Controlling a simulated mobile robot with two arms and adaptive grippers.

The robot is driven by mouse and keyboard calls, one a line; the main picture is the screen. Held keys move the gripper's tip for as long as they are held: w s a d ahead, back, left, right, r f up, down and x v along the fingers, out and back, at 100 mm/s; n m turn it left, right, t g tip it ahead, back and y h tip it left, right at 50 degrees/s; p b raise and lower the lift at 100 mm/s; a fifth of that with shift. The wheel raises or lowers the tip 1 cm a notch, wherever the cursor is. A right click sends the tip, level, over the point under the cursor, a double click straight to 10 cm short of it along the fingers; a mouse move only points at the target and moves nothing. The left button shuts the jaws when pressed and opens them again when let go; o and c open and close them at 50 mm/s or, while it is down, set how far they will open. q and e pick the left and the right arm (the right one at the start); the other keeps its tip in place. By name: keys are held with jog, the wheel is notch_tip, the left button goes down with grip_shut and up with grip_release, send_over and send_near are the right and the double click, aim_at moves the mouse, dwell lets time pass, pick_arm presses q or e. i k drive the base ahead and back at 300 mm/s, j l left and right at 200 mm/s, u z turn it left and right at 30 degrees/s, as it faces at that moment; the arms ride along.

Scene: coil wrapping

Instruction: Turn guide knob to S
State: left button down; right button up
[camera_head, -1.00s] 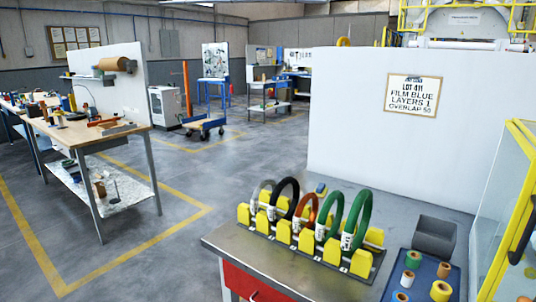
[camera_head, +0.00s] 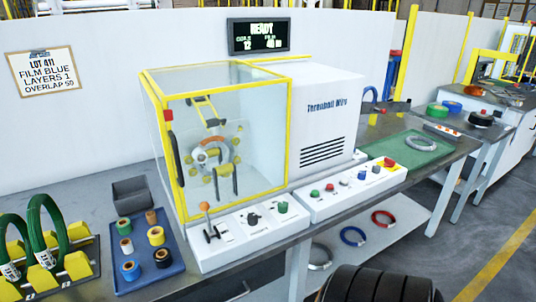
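The wrapping machine (camera_head: 322,100) stands on the bench with a yellow-framed clear guard (camera_head: 229,125) at its left. A control panel (camera_head: 232,250) below the guard has a lever with an orange ball (camera_head: 205,207), a black knob (camera_head: 253,219) and a green knob (camera_head: 282,208). A second panel (camera_head: 350,197) to the right carries several small buttons and knobs. The labels are too small to read, so I cannot tell which knob is the guide knob or where it points.
A blue tray (camera_head: 128,280) of tape rolls, a grey bin (camera_head: 131,194) and a rack with green coils (camera_head: 45,232) are at the left. A sign (camera_head: 43,80) says LOT 411, FILM BLUE.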

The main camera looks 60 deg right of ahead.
aim_at(252, 218)
jog(key=z, duration=1.7)
